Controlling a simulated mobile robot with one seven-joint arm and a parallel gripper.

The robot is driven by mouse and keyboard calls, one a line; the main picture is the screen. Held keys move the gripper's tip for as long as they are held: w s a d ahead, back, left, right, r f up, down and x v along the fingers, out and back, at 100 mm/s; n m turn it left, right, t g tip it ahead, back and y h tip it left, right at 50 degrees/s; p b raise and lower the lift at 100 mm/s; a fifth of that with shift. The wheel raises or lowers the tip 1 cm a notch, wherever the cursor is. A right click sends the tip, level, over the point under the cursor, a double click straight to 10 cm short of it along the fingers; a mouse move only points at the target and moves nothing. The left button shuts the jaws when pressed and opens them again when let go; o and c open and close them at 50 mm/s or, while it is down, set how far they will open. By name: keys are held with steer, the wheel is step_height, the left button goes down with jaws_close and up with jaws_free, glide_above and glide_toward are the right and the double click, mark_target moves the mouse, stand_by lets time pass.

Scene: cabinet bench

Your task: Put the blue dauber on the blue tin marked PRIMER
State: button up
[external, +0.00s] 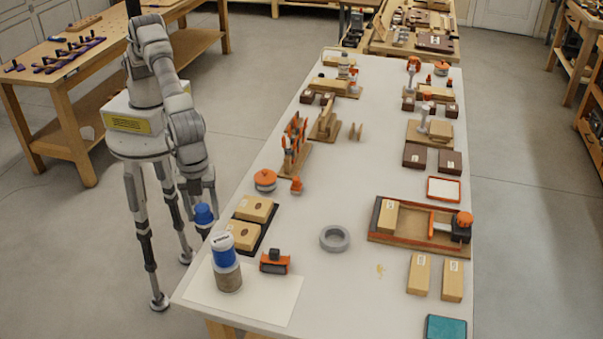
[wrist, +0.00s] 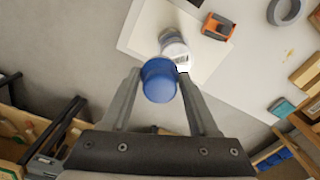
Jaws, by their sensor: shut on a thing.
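The blue dauber (external: 204,214) is in my gripper (external: 203,196), held up at the table's left edge. In the wrist view, my gripper (wrist: 160,80) has a finger on each side of the round blue dauber (wrist: 159,84). A blue tin (external: 224,257) with a white, labelled top stands upright on a grey-tan can (external: 228,279) at the table's near left corner. The label is too small to read surely. In the wrist view, the tin's pale top (wrist: 173,46) shows just beyond the dauber and is partly hidden by it. The dauber appears apart from the tin.
The can stands on a white sheet (external: 275,300). An orange-and-black block (external: 275,262) is right of it. A dark tray (external: 244,236) with two wooden blocks lies behind. A grey ring (external: 335,238) sits farther right, with clear table around it.

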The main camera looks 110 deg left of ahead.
mark_target(221, 239)
steer(key=w+f, duration=0.1)
steer(key=w+a, duration=0.1)
steer(key=w, duration=0.1)
steer(key=shift+f, duration=0.4)
steer(key=shift+f+p, duration=0.55)
steer(key=shift+f, duration=1.5)
steer(key=shift+f, duration=0.1)
steer(key=o, duration=1.3)
steer(key=shift+o, duration=0.2)
step_height(221, 239, up, 12)
steer(key=shift+b, duration=0.4)
